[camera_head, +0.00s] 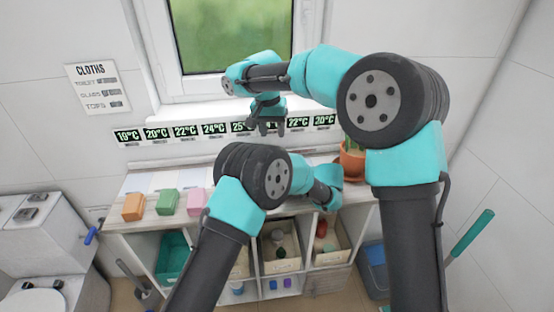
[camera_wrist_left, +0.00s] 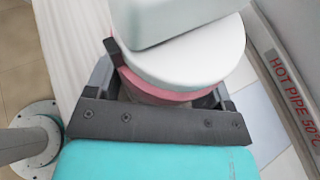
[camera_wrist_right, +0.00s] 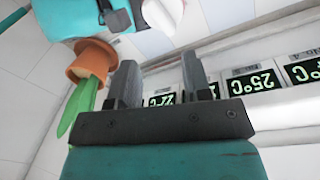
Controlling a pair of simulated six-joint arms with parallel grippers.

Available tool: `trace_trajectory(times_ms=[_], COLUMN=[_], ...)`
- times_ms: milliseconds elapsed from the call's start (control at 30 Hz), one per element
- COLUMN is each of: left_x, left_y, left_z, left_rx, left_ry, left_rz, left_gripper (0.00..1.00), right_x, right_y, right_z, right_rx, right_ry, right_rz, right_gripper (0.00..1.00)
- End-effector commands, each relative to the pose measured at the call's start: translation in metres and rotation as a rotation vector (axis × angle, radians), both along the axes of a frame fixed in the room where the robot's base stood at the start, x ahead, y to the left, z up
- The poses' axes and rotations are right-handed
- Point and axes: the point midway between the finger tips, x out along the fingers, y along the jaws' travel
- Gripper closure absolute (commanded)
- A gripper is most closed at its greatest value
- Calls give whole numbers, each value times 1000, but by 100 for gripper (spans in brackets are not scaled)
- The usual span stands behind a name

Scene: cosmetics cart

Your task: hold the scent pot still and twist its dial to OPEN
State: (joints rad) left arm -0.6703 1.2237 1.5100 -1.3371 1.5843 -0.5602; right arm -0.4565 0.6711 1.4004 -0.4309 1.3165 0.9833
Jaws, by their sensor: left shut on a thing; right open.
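The scent pot (camera_wrist_left: 195,60) shows in the left wrist view as a round white top with a pink band below it. My left gripper (camera_wrist_left: 168,75) is shut around it, one finger on each side. A pale grey-green block covers part of the white top; I cannot tell whether it is the dial. No OPEN mark is readable. In the right wrist view, a white round part of the pot (camera_wrist_right: 160,12) shows at the top edge beside the left jaw. My right gripper (camera_head: 266,126) is open and empty, apart from the pot, in front of the temperature strip.
A potted plant (camera_head: 352,160) in terracotta stands close to the left gripper. Orange, green and pink boxes (camera_head: 167,201) sit on the shelf top (camera_head: 120,220) at left. Temperature labels (camera_head: 214,129) line the wall under the window. A hot pipe label (camera_wrist_left: 295,90) is near the left gripper.

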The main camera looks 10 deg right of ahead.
Motion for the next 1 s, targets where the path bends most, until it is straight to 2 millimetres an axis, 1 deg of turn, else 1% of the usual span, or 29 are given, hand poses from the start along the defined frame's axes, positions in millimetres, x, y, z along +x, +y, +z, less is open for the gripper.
trace_trajectory(times_ms=[200, 300, 433, 600, 867, 1000], left_x=[0, 0, 0, 0, 0, 0], left_y=[0, 0, 0, 0, 0, 0], left_z=[1, 1, 1, 1, 1, 1], left_rx=[0, 0, 0, 0, 0, 0], left_ry=[-1, -1, -1, -1, -1, -1], left_rz=[0, 0, 0, 0, 0, 0], left_gripper=[60, 60, 60, 60, 60, 60], right_x=[1, 2, 2, 2, 2, 2], right_y=[-9, -11, -13, -14, -14, -14], right_z=[3, 4, 5, 5, 5, 2], right_rx=[63, 89, 109, 118, 118, 117], right_ry=[23, 25, 25, 26, 26, 27], right_rz=[248, 347, 438, 481, 481, 480], right_gripper=[55, 55, 55, 55, 55, 55])
